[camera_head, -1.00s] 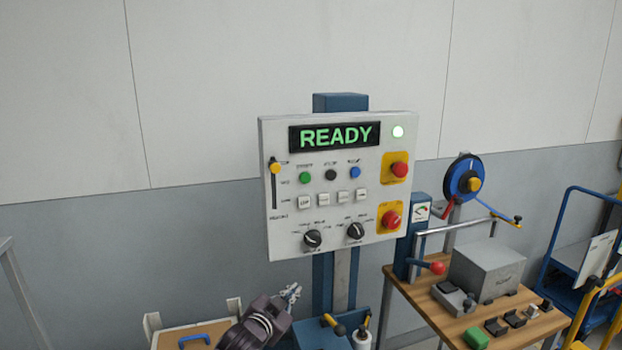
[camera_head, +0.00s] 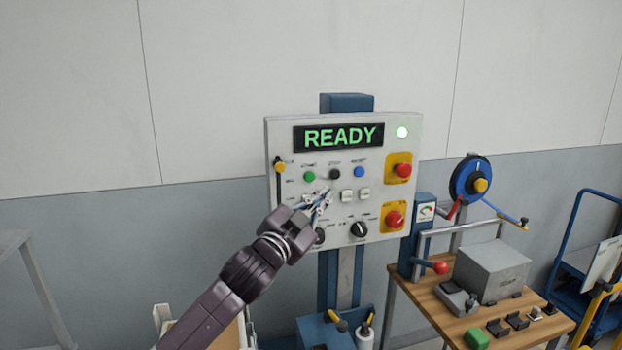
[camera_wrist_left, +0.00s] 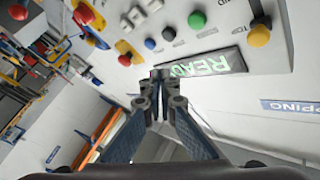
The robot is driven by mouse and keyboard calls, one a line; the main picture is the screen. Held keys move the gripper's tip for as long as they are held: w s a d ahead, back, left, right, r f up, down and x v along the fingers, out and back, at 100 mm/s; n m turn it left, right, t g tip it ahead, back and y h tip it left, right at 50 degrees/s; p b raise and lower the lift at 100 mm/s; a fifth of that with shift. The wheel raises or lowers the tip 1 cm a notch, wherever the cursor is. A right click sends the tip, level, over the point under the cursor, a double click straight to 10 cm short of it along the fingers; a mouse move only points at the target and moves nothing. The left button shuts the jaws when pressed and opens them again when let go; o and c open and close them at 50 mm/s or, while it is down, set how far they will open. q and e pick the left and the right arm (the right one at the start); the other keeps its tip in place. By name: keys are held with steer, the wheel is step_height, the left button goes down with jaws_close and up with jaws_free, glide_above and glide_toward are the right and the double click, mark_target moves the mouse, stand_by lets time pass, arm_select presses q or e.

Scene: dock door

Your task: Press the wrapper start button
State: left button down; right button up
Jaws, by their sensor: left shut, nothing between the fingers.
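The wrapper control panel (camera_head: 342,232) is a white box on a blue post, with a lit green READY display (camera_head: 338,137). The green start button (camera_head: 309,177) sits at the left of the upper button row; in the left wrist view the green button (camera_wrist_left: 197,20) is near the top. The black button (camera_head: 335,174) and blue button (camera_head: 359,172) are to its right. My left gripper (camera_head: 326,197) is shut and empty, in front of the panel just below and right of the green button in the head view. Its arm hides some lower-left controls. My right gripper is out of view.
Red buttons on yellow plates (camera_head: 402,170) are at the panel's right, and a yellow slider knob (camera_head: 280,167) at its left. A wooden bench (camera_head: 437,307) with a grey box (camera_head: 490,270) stands to the right. The wall behind is bare.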

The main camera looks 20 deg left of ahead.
mark_target(311, 182)
arm_select(q)
steer(key=shift+w+a+p, duration=0.15)
steer(key=shift+w+a, duration=0.65)
steer(key=shift+w, duration=0.45)
steer(key=shift+w+a+p, duration=0.1)
steer(key=shift+w+a, duration=0.75)
steer(key=shift+w, duration=0.35)
steer(key=shift+w+a+p, duration=0.15)
steer(key=shift+w+a, duration=0.65)
steer(key=shift+w, duration=0.45)
steer(key=shift+w+a, duration=0.1)
steer(key=shift+w, duration=0.1)
steer(key=shift+w+a, duration=0.15)
